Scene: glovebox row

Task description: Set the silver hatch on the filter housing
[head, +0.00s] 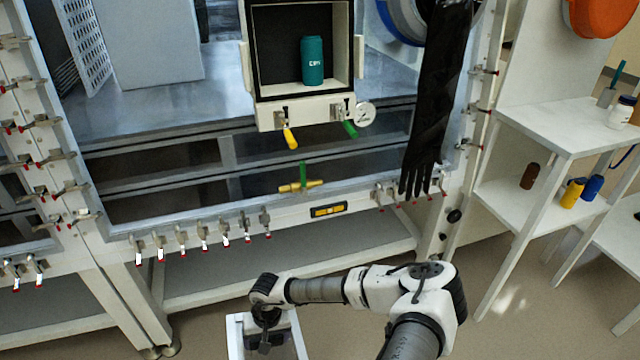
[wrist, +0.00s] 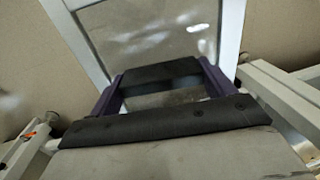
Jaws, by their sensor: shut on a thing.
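The silver hatch (head: 236,338), a pale-framed panel with a shiny face, is at the bottom of the head view, low in front of the glovebox and partly cut off. My gripper (head: 265,338) is shut on its dark handle. In the wrist view the purple fingers of my gripper (wrist: 163,82) close around the handle, with the hatch panel (wrist: 170,40) beyond. The filter housing (head: 302,113) is an open, dark-lined box at the top of the head view, well apart from the hatch. A teal canister (head: 313,62) stands inside it.
Yellow (head: 290,138) and green (head: 350,129) latch handles sit under the housing opening. A black glove (head: 435,100) hangs to its right. Clamps line the glovebox's lower edge. A white shelf (head: 555,125) with bottles stands at right. The floor around the hatch looks clear.

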